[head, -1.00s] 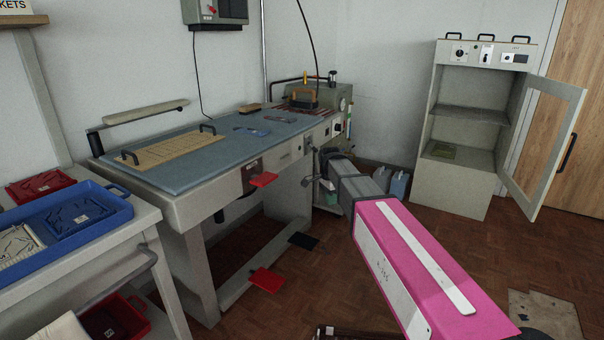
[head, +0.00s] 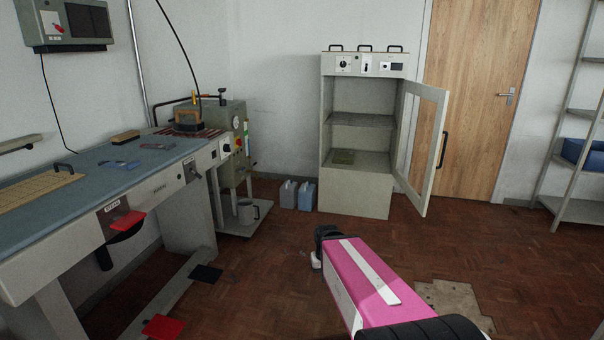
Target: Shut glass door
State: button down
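The glass door (head: 404,142) is hinged on the right side of a grey cabinet (head: 354,190) and stands wide open toward me. It has a pale frame and a dark upright handle (head: 444,149) on its outer face. The cabinet's inside shows a middle shelf and a flat greenish item (head: 344,157) on its floor. My pink arm reaches forward low in the picture, well short of the cabinet. My gripper is not clearly visible; the far end of the arm hides it.
A workbench (head: 150,177) with red pedals runs along the left. Two jugs (head: 298,194) stand left of the cabinet. A wooden door (head: 484,100) and a shelf rack (head: 576,205) are at the right. The floor before the cabinet is clear, apart from a pale patch (head: 452,300).

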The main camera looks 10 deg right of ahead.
aim_at(440, 96)
jog(key=i+l, duration=0.2)
jog(key=l, duration=0.3)
jog(key=i+l, duration=0.2)
jog(key=l, duration=0.3)
jog(key=i+l, duration=0.2)
jog(key=l, duration=0.3)
jog(key=i+l, duration=0.2)
jog(key=l, duration=0.3)
jog(key=i+l, duration=0.2)
jog(key=l, duration=0.3)
jog(key=i+l, duration=0.2)
jog(key=l, duration=0.3)
jog(key=i+l, duration=0.2)
jog(key=l, duration=0.25)
jog(key=i+l, duration=0.2)
jog(key=l, duration=0.3)
jog(key=i+l+u, duration=0.15)
jog(key=i+l, duration=0.2)
jog(key=i+l+u, duration=0.2)
jog(key=l+u, duration=0.55)
jog(key=l, duration=0.9)
jog(key=k, duration=0.05)
